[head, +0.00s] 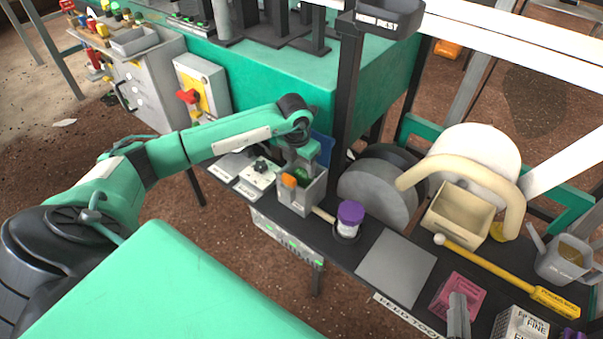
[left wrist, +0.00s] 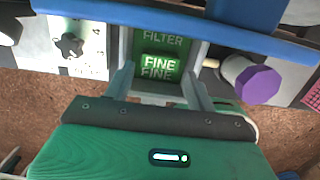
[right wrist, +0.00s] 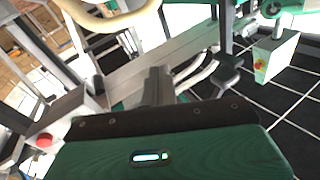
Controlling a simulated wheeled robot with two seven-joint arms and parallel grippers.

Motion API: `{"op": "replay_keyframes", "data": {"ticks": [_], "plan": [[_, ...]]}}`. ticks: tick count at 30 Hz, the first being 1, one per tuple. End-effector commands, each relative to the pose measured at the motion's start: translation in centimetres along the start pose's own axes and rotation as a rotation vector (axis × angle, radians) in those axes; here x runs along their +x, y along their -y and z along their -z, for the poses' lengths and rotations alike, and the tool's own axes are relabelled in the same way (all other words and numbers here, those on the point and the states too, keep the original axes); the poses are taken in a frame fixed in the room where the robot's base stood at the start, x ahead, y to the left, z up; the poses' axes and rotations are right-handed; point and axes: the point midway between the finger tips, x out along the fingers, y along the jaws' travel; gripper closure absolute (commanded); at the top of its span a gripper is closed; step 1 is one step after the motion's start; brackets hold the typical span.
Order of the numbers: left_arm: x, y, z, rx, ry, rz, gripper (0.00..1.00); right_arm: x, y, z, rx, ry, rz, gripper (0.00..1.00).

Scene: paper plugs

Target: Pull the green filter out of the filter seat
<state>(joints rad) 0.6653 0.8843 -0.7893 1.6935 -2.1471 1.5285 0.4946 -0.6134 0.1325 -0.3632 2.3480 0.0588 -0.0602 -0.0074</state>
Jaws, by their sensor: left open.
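The green filter (left wrist: 160,45), labelled FILTER FINE, sits in the grey box-shaped filter seat (head: 293,197). A small part of the filter (head: 301,173) shows at the top of the seat in the head view. My left gripper (left wrist: 159,78) is open, with one finger on each side of the filter in the left wrist view; I cannot tell whether they touch it. In the head view it is right above the seat, and its fingers are largely hidden. My right gripper (right wrist: 159,86) is shut and empty, away from the filter.
A white panel with a black knob (head: 261,168) is left of the seat. A purple-lidded jar (head: 349,217) stands close to its right. A dark post (head: 348,100) rises behind.

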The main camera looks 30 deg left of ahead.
Motion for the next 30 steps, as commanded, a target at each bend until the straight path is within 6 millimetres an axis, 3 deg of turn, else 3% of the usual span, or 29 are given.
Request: {"op": "replay_keyframes", "data": {"ticks": [3,7,19,24,25,29,30], "plan": [[2.1,0.1,0.1,-0.001,-0.002,0.000,0.44,0.4,-0.4,1.6,-0.013,-0.088,-0.002,1.00],[3.2,0.1,0.1,0.000,-0.002,0.001,0.44,0.6,-0.6,2.9,-0.022,-0.153,-0.003,1.00],[3.8,0.0,0.0,0.000,0.000,0.000,0.44,0.7,-0.7,3.6,-0.027,-0.189,-0.003,1.00],[3.8,0.0,0.0,0.000,0.000,0.000,0.74,0.7,-0.7,3.6,-0.027,-0.188,-0.003,1.00],[3.8,0.0,0.0,0.000,0.000,0.000,0.53,0.7,-0.7,3.6,-0.027,-0.188,-0.003,1.00],[3.8,0.0,0.0,0.000,0.000,0.000,0.79,0.7,-0.7,3.6,-0.027,-0.187,-0.003,1.00],[3.8,0.0,0.0,0.000,0.000,0.000,0.79,0.7,-0.7,3.6,-0.027,-0.187,-0.003,1.00]]}}
